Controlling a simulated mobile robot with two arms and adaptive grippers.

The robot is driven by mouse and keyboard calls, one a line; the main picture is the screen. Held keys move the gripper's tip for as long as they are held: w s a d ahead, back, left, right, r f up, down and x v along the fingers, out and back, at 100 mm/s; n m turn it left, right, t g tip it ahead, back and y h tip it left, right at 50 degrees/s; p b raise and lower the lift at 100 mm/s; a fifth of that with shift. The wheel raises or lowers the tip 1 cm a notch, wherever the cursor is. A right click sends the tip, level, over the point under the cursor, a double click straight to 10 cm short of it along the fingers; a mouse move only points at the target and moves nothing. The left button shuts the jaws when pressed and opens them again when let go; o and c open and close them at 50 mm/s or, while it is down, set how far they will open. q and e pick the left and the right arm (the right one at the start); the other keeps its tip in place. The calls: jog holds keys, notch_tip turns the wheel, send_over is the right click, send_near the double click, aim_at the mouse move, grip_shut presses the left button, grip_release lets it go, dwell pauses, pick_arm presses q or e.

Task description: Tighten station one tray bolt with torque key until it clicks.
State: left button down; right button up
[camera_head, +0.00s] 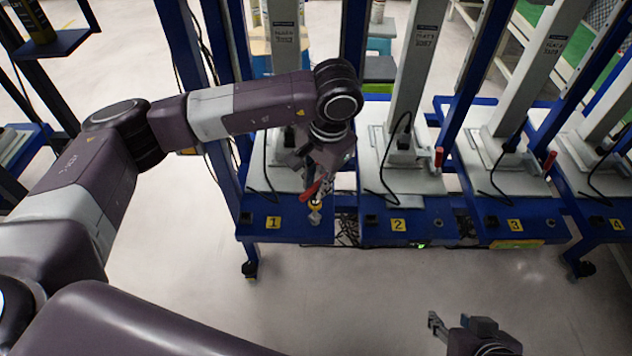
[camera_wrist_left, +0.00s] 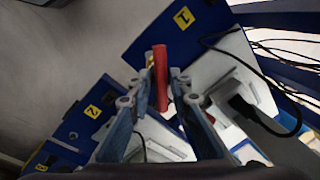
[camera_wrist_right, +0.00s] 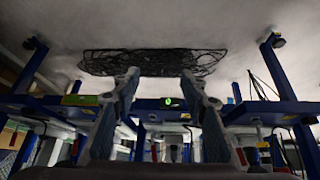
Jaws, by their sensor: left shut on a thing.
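The torque key (camera_head: 311,190) has a red handle and a yellow part below it. It is upright or slightly tilted over the front right of the blue station one tray (camera_head: 253,225), by label 1. In the left wrist view the red handle (camera_wrist_left: 160,75) sits between the fingertips. My left gripper (camera_head: 318,180) is shut on it. The key's lower end is at the tray's front right; the bolt is hidden there, and I cannot tell whether the key is seated on it. My right gripper (camera_head: 462,325) is open and empty, low in front of the stations.
Stations two (camera_head: 380,232), three (camera_head: 490,230) and four stand in a row to the right, with blue fronts and number labels. Red handles (camera_head: 438,157) stand at stations two and three. Black cables loop over the white plates. Floor in front is clear.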

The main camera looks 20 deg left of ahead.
jog(key=shift+w, duration=0.15)
jog(key=shift+w+a+r, duration=0.1)
jog(key=shift+w+r, duration=0.05)
jog(key=shift+w, duration=0.05)
pick_arm(q)
jog(key=shift+f, duration=0.25)
pick_arm(e)
jog(key=shift+w+a+r+t, duration=0.15)
jog(key=shift+w+r+t, duration=0.15)
jog(key=shift+w, duration=0.15)
jog(key=shift+w+a+r+t, duration=0.1)
jog(key=shift+w+r+t, duration=0.05)
jog(key=shift+w+t, duration=0.2)
pick_arm(q)
jog(key=shift+b, duration=0.3)
pick_arm(e)
jog(key=shift+w+r, duration=0.15)
jog(key=shift+w, duration=0.1)
pick_arm(q)
jog(key=shift+f, duration=0.1)
pick_arm(e)
jog(key=shift+w+a, duration=0.1)
jog(key=shift+w, duration=0.05)
jog(key=shift+w+a+r+t, duration=0.1)
jog(key=shift+w+r+t, duration=0.1)
jog(key=shift+w+t, duration=0.05)
jog(key=shift+w+r, duration=0.1)
